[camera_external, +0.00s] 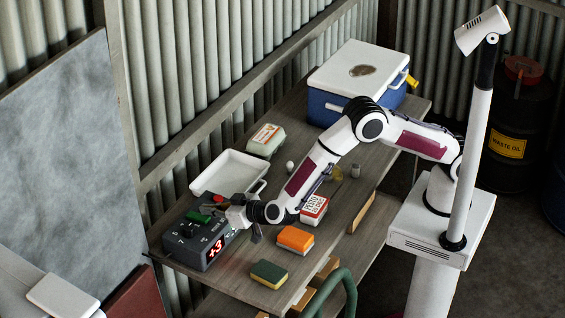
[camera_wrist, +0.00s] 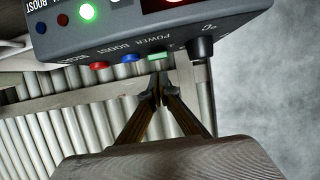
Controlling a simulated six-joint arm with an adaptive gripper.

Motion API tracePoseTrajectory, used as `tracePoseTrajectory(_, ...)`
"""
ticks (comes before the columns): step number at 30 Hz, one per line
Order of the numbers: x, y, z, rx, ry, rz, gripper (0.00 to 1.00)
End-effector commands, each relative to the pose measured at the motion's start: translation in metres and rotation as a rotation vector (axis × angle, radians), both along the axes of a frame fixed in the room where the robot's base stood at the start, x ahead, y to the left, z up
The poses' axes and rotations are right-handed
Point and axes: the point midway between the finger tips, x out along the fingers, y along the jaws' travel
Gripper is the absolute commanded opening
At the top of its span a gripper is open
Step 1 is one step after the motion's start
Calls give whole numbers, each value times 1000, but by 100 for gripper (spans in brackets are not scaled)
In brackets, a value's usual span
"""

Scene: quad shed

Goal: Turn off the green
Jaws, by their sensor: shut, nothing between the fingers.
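A dark grey control box (camera_external: 190,240) sits at the near left end of the bench, with a red lit "+3" display (camera_external: 215,249). In the wrist view, the box (camera_wrist: 200,32) fills the top, and a green light (camera_wrist: 87,11) on it glows brightly. A row of red (camera_wrist: 99,65), blue (camera_wrist: 131,57) and green (camera_wrist: 160,58) buttons runs along its edge, beside a black knob (camera_wrist: 201,48). My gripper (camera_wrist: 158,88) is shut and empty, its fingertips right by the green button; I cannot tell if they touch it.
A white tray (camera_external: 207,185) stands behind the box, with an egg-carton-like box (camera_external: 265,139) beyond it. A blue cooler (camera_external: 330,102) stands at the far end.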

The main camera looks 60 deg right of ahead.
Motion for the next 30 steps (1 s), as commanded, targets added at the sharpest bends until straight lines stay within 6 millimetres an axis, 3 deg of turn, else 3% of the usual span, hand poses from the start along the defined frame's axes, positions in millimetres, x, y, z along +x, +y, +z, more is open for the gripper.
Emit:
tracePoseTrajectory(6,-2,0,-13,0,1,0,0)
tracePoseTrajectory(30,-5,-1,-24,-3,-76,-3,0)
